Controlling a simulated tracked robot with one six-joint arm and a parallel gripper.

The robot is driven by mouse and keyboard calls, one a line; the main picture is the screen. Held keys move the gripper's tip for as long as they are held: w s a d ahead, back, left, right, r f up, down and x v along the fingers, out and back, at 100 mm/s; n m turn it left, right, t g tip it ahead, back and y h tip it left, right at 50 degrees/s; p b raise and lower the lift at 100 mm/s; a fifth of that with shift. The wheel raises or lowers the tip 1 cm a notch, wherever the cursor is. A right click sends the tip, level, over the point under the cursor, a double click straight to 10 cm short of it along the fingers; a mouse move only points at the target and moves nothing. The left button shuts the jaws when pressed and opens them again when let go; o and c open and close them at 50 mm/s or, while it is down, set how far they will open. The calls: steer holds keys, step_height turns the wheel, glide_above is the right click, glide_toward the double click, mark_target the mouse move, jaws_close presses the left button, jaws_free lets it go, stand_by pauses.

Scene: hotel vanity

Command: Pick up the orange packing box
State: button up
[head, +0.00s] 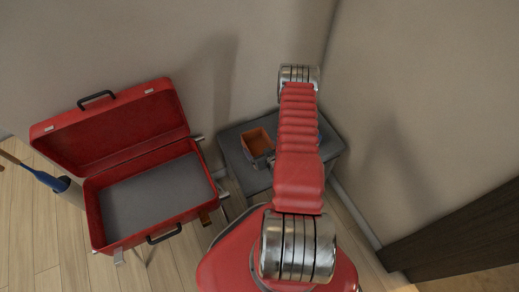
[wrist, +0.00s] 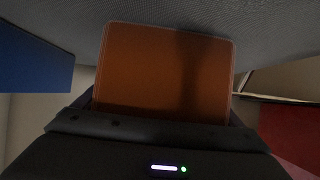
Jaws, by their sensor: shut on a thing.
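The orange packing box (head: 257,138) is a small open-topped box at the left part of a grey surface in the head view. It also fills the middle of the wrist view (wrist: 165,70), upright between the jaws. My gripper (wrist: 165,108) is shut on the box. In the head view my gripper (head: 264,160) is partly hidden behind my red arm, with a dark part showing at the box's near side. I cannot tell whether the box touches the grey surface.
The grey stand (head: 233,155) is in the corner by the walls. An open red suitcase (head: 150,195) with an empty grey inside stands to the left. A blue thing (wrist: 35,60) is at the left of the wrist view. A dark wooden panel (head: 450,235) is at the right.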

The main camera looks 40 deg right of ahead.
mark_target(259, 152)
steer(key=shift+r, duration=0.1)
steer(key=shift+r, duration=4.9)
